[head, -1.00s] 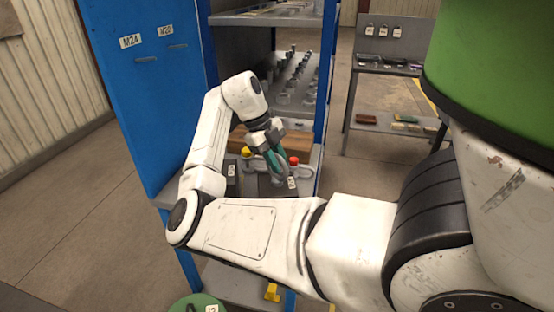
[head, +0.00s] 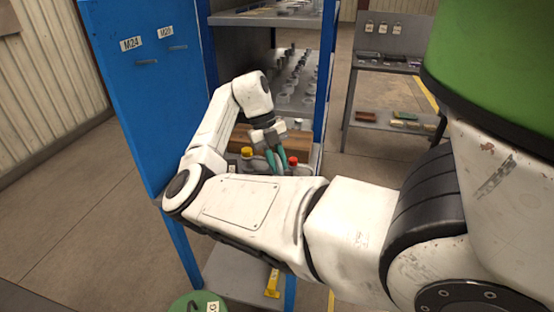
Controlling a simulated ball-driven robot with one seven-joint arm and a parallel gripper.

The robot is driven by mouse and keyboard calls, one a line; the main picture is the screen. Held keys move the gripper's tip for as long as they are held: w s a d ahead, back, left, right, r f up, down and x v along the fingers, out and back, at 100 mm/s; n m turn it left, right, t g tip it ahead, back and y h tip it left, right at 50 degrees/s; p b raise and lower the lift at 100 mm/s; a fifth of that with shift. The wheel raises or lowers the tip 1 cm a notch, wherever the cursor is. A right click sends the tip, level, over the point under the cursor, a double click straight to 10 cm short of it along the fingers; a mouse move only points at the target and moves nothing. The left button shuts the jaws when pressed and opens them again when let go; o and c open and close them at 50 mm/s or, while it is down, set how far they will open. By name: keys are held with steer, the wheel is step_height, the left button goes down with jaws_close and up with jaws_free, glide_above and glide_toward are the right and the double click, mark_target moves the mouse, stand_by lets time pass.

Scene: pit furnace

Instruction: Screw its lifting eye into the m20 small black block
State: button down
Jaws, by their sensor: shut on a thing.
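My gripper (head: 274,164), with teal fingers, points down over the lower shelf of the blue rack. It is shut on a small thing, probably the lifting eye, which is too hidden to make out. A red-capped grey piece (head: 293,161) is just right of the fingers, and a yellow-capped piece (head: 247,152) is to their left. The m20 small black block cannot be made out now; my own forearm covers the front of this shelf. Whether the held thing touches a block or its thread cannot be seen.
A wooden block (head: 236,139) lies behind my gripper. The upper shelf (head: 292,98) holds rows of small metal parts. A blue panel (head: 150,90) labelled M24 and M20 stands at left, and a blue post (head: 325,80) at right. A grey stand (head: 385,60) is further back.

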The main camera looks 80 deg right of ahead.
steer(key=shift+m, duration=0.5)
steer(key=shift+r, duration=0.1)
steer(key=shift+m+t+y+p, duration=0.3)
steer(key=shift+m+p, duration=0.1)
steer(key=shift+m, duration=0.1)
steer(key=c, duration=0.9)
jaws_free()
steer(key=shift+c, duration=0.2)
steer(key=v, duration=1)
steer(key=shift+d+r, duration=0.2)
